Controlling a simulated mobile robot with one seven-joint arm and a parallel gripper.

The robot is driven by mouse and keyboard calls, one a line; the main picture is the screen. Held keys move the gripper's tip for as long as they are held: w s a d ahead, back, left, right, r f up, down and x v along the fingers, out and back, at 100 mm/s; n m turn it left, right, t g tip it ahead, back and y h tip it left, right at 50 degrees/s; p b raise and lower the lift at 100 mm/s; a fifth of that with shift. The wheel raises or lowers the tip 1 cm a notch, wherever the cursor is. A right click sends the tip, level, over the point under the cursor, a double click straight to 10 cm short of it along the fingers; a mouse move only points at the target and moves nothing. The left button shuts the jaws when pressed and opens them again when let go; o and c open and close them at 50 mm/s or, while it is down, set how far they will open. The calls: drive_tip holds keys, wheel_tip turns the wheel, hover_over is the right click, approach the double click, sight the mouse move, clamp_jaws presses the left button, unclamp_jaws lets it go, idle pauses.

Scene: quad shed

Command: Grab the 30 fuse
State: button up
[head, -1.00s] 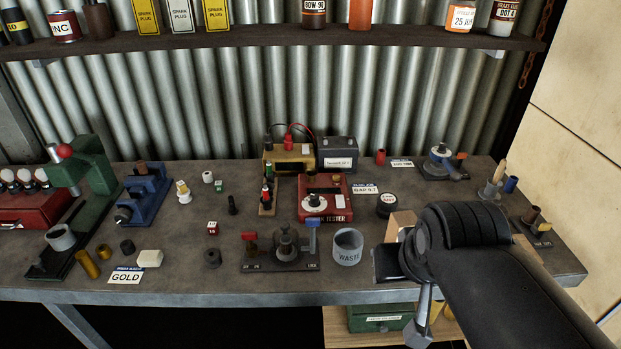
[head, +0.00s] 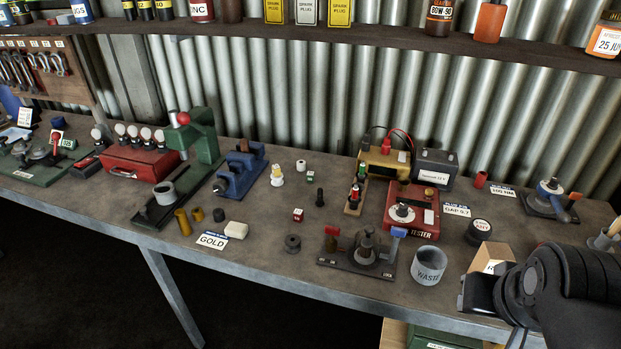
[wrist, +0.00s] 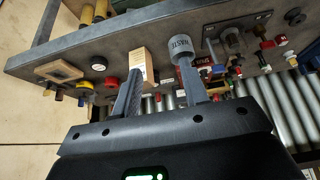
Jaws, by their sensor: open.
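I cannot make out a fuse with a readable 30. A small red cube with a white marked face (head: 298,214) sits on the middle of the bench, left of the plug stand; its mark is too small to read for certain.
The WASTE cup (head: 429,265) and the black plug stand (head: 355,262) stand along the front edge of the bench (head: 130,235). The red tester (head: 410,207), a battery (head: 436,168) and a blue vise (head: 240,172) stand behind. A green press (head: 200,140) is left. A shelf (head: 380,37) hangs above.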

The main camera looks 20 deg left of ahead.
drive_tip(key=shift+o, duration=0.7)
